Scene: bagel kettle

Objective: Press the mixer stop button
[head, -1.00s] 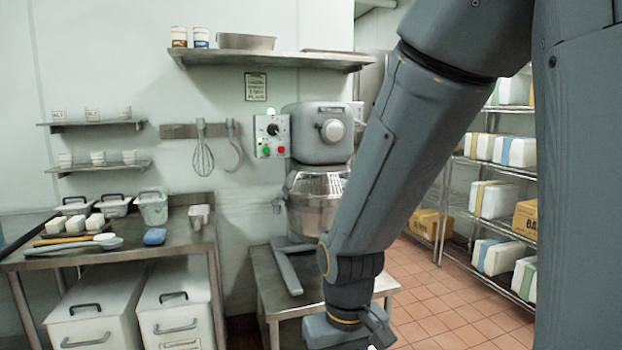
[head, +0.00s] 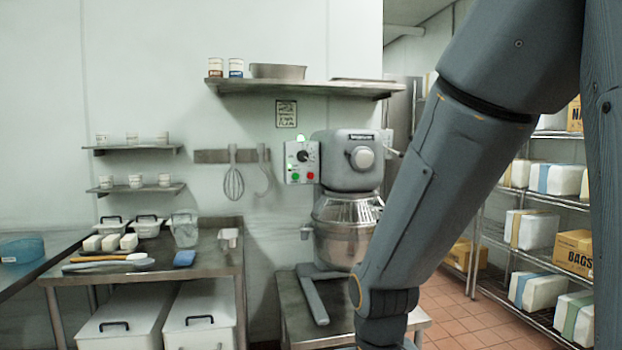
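The mixer (head: 349,160) stands on a low steel table, with a wire guard over its bowl (head: 345,235). Its control box (head: 302,162) is on the left side of the head. The box has a dark dial (head: 303,156), a green button (head: 295,176) and a red button (head: 310,176) low on its face, and a small green lamp at upper left. Nothing covers the box. My arm comes down from the upper right, in front of the right side of the mixer table. My gripper is below the picture's bottom edge and does not show.
A steel worktable (head: 215,262) with tubs and white blocks stands left of the mixer. A wall shelf (head: 300,87) hangs above the mixer. A whisk (head: 233,185) hangs beside the control box. A wire rack (head: 535,255) with boxes is at right. Tiled floor shows between.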

